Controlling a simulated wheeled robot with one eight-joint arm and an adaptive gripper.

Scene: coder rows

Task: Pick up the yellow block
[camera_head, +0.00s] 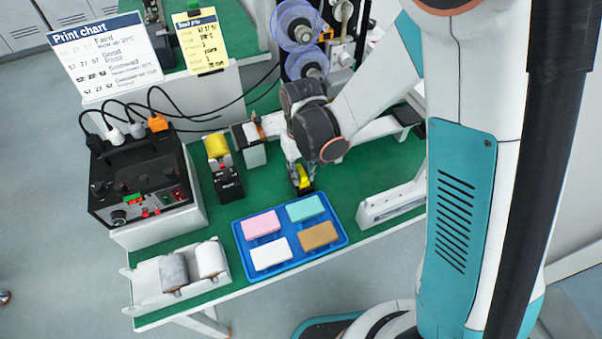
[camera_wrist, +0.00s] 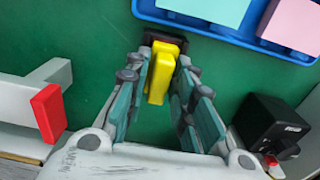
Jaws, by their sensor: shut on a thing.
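The yellow block (camera_head: 303,176) is on the green table just behind the blue tray, partly hidden by my gripper (camera_head: 297,172). In the wrist view the yellow block (camera_wrist: 161,72) stands between the two teal-padded fingers of my gripper (camera_wrist: 163,80), which is shut on it. A dark piece (camera_wrist: 157,41) shows at the block's far end. Whether the block is clear of the table cannot be told.
A blue tray (camera_head: 240,234) holds pink, teal, white and tan blocks. A black device with a yellow top (camera_head: 227,180) stands left of my gripper. A black control box (camera_head: 137,185) is farther left. A white slotted box (camera_head: 391,203) lies right.

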